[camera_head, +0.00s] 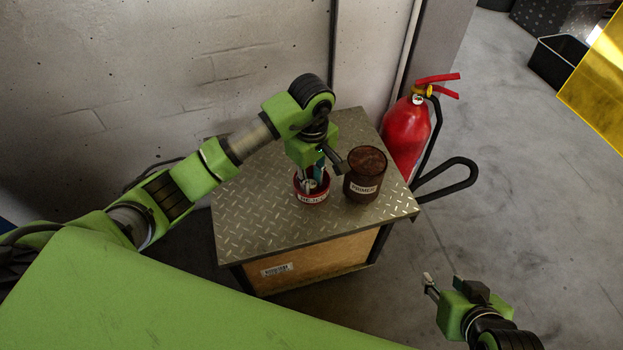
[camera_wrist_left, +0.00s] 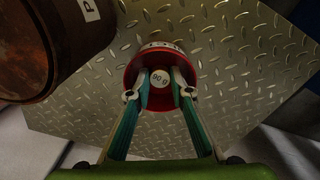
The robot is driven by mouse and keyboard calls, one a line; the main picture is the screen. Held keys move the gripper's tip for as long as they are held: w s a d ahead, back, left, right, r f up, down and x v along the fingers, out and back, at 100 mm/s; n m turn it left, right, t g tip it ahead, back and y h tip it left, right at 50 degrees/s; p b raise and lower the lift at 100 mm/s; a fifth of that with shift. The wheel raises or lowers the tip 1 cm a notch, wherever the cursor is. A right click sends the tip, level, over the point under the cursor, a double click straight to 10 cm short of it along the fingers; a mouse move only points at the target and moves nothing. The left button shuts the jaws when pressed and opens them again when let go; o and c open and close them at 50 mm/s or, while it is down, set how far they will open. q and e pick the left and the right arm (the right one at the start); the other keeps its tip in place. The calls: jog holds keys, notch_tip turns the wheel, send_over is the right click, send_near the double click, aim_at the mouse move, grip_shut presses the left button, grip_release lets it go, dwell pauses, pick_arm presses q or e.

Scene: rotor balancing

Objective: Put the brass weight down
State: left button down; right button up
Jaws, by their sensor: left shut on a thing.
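The brass weight shows in the left wrist view as a round top with a pale label (camera_wrist_left: 159,79) reading "90 g". My left gripper (camera_wrist_left: 160,92) is shut on it, with one teal-lined finger on each side. The weight is over or inside a red round dish (camera_wrist_left: 131,73); I cannot tell whether it touches the bottom. In the head view the dish (camera_head: 311,198) is labelled "REJECT" and stands on the metal-topped cabinet (camera_head: 255,205). My left gripper (camera_head: 312,182) points down into it. My right gripper (camera_head: 430,285) is at the lower right, away from the cabinet; its opening is unclear.
A rusty brown tin (camera_head: 364,178) labelled "PRIMER" stands close to the right of the dish, and it also shows in the left wrist view (camera_wrist_left: 50,45). A red fire extinguisher (camera_head: 406,132) stands behind the cabinet's right side. The cabinet's left top is clear.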

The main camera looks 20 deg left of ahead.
aim_at(312, 184)
jog(key=shift+w, duration=0.1)
pick_arm(q)
jog(key=shift+f, duration=0.1)
pick_arm(e)
jog(key=shift+w+a+r, duration=0.15)
jog(key=shift+w+r, duration=0.05)
jog(key=shift+w, duration=0.05)
pick_arm(q)
jog(key=c, duration=2.1)
grip_release()
pick_arm(e)
jog(key=shift+w+r+t, duration=0.1)
jog(key=shift+w+t, duration=0.05)
jog(key=shift+t, duration=0.15)
